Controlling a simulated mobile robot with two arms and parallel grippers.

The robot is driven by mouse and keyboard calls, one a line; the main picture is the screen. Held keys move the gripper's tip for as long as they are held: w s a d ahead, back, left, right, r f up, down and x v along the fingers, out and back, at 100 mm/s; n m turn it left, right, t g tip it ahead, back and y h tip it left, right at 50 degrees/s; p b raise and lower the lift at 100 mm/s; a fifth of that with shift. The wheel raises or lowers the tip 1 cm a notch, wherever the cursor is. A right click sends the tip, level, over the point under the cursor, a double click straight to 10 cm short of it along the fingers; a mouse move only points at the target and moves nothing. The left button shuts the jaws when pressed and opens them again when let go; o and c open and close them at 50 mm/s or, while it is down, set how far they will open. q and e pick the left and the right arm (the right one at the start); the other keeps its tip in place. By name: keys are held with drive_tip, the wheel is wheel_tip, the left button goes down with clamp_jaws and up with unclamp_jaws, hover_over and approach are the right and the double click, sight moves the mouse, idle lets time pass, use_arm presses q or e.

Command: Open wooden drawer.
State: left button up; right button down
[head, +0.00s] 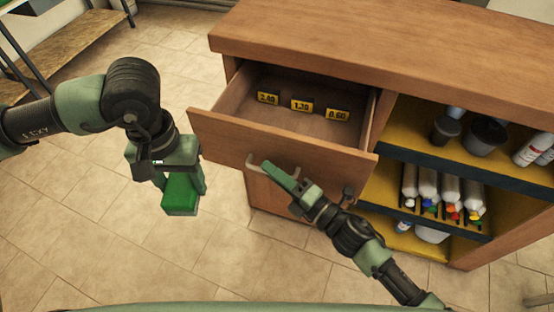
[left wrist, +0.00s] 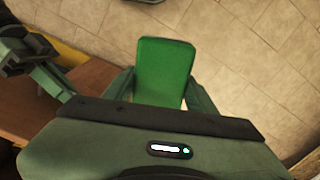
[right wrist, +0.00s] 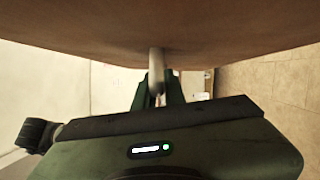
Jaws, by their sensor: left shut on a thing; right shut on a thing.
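The wooden drawer (head: 270,140) is pulled out of the wooden cabinet (head: 400,50). Three yellow price tags, the middle one (head: 301,105) reading 1.30, lie inside it. My right gripper (head: 280,175) is at the drawer front, shut on the pale drawer handle (head: 256,163). The handle also shows in the right wrist view (right wrist: 156,62), between the fingers. My left gripper (head: 180,190) is left of the drawer, over the floor, shut on a green box (head: 181,198). The green box fills the space between the fingers in the left wrist view (left wrist: 164,72).
Open shelves right of the drawer hold dark cups (head: 486,135), white bottles (head: 535,148) and several tubes with coloured caps (head: 450,195). A metal-framed shelf (head: 62,45) stands at the back left. The tiled floor (head: 120,250) is clear around the left gripper.

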use_arm(q)
drive_tip(key=shift+w, duration=0.15)
drive_tip(key=shift+r, duration=0.1)
use_arm(e)
drive_tip(key=shift+s+a+f, duration=0.1)
drive_tip(key=shift+s+a, duration=0.2)
drive_tip(key=shift+s, duration=0.55)
drive_tip(key=shift+s+a, duration=0.25)
drive_tip(key=shift+s, duration=0.55)
drive_tip(key=c, duration=1.5)
unclamp_jaws()
